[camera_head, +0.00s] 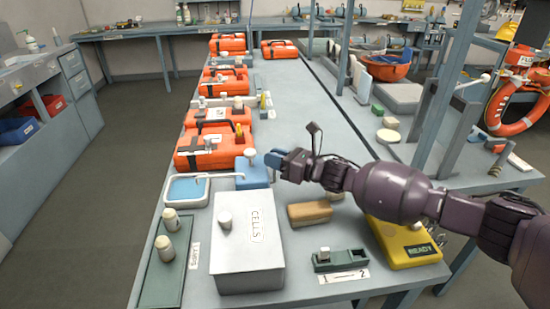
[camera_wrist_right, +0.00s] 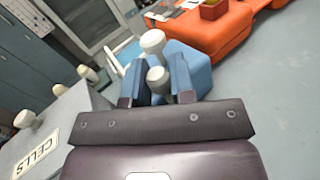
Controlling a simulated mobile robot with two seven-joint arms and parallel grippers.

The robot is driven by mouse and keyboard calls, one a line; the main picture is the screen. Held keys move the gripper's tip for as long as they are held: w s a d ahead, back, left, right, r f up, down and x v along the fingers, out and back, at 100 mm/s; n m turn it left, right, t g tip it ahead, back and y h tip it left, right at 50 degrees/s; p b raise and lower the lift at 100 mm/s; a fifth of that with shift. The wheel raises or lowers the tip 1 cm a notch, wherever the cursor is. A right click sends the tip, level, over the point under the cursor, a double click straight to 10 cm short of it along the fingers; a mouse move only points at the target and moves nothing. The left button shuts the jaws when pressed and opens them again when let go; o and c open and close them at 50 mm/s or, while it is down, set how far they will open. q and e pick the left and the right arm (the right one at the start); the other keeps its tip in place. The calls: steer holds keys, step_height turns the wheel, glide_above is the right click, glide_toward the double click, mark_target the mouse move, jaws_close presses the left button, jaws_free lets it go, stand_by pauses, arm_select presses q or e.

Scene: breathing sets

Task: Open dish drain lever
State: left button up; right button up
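My right gripper (camera_head: 272,160) is at the block's right side. In the right wrist view, my gripper's blue fingers (camera_wrist_right: 157,84) are apart, with a white knob-topped peg (camera_wrist_right: 158,78) between them. I cannot tell whether they touch it. The block (camera_wrist_right: 190,72) and another white knob (camera_wrist_right: 152,42) show beyond. My left gripper is not in view.
A white CELLS box (camera_head: 246,255) stands in front of the dish. A green tray (camera_head: 162,275) with white-topped pegs is left of it. Orange cases (camera_head: 213,147) line the bench behind. A tan block (camera_head: 310,213) and yellow READY device (camera_head: 405,245) lie below my right arm.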

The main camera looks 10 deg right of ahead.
jaws_close()
steer(key=shift+s+a+f+n, duration=0.1)
steer(key=shift+s+f+n, duration=0.1)
steer(key=shift+s+n, duration=0.1)
steer(key=shift+s, duration=0.2)
steer(key=shift+s+f+n+y, duration=0.2)
steer(key=shift+s+f, duration=0.1)
steer(key=shift+s, duration=0.5)
steer(key=shift+s+f+n+y, duration=0.1)
steer(key=shift+s+f+y, duration=0.15)
steer(key=shift+s, duration=0.55)
steer(key=shift+o, duration=2.4)
jaws_free()
steer(key=shift+o, duration=0.4)
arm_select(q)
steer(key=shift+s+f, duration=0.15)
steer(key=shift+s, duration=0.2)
arm_select(e)
steer(key=shift+w+r+t, duration=0.1)
steer(key=shift+r+t, duration=0.05)
steer(key=shift+t, duration=0.15)
